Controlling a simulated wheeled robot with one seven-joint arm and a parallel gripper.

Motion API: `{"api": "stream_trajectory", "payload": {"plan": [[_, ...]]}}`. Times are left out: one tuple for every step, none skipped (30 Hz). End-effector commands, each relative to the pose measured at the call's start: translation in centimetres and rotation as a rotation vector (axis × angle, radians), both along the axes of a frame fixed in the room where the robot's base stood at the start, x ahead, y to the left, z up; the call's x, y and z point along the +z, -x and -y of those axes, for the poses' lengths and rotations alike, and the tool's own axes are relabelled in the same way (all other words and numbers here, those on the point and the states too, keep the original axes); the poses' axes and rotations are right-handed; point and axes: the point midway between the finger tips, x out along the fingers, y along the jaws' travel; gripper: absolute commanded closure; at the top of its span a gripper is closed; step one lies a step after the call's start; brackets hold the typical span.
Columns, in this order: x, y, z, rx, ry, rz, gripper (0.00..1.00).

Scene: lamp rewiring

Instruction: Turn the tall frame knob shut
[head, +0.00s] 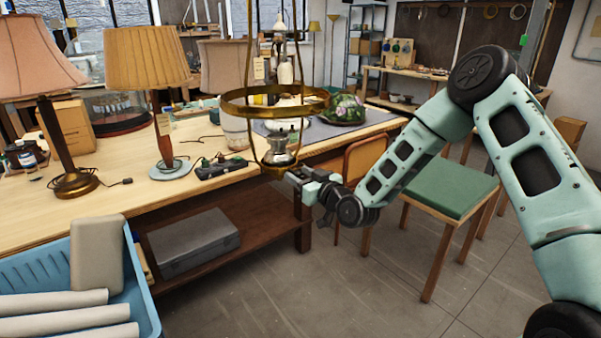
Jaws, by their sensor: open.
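A tall brass lamp frame (232,108) stands at the centre in the head view, with a wide ring and thin upright rods. A silvery metal burner or font (279,146) sits low inside it. My gripper (292,176) is open at the lower right of the frame, beside its base and close to the bench's front edge. The jaws are small here, and I cannot tell whether they touch the frame. I cannot make out the knob; it may be hidden by the gripper or too small to see.
The wooden workbench (130,218) carries shaded lamps (147,60), a dark power strip (222,168) and a floral glass shade (344,109). A green-seated chair (437,183) stands to the right. A blue crate (146,280) is at front left. The floor in front is clear.

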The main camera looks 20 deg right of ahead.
Motion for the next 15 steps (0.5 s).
{"api": "stream_trajectory", "payload": {"plan": [[0.01,-0.12,-0.07,0.000,0.000,0.000,0.57],[-0.02,-0.16,-0.09,0.000,0.000,0.000,0.57],[-0.04,-0.18,-0.10,0.000,0.000,-0.001,0.57],[-0.05,-0.19,-0.10,0.000,0.000,-0.001,0.57],[-0.06,-0.18,-0.10,0.000,0.000,-0.001,0.57],[-0.07,-0.17,-0.10,0.000,0.000,-0.001,0.57],[-0.07,-0.17,-0.10,0.000,0.000,-0.001,0.57],[-0.07,-0.17,-0.09,0.000,0.000,-0.001,0.57],[-0.07,-0.16,-0.09,0.000,0.000,-0.001,0.62],[-0.06,-0.16,-0.09,0.000,0.000,-0.001,0.70],[-0.06,-0.16,-0.09,0.000,0.000,-0.001,0.79],[-0.06,-0.15,-0.08,0.000,0.000,-0.001,0.90],[-0.06,-0.15,-0.08,0.000,0.000,-0.001,0.98],[-0.06,-0.15,-0.08,0.000,0.000,-0.001,1.00],[-0.06,-0.15,-0.07,0.000,0.000,-0.001,1.00]]}}
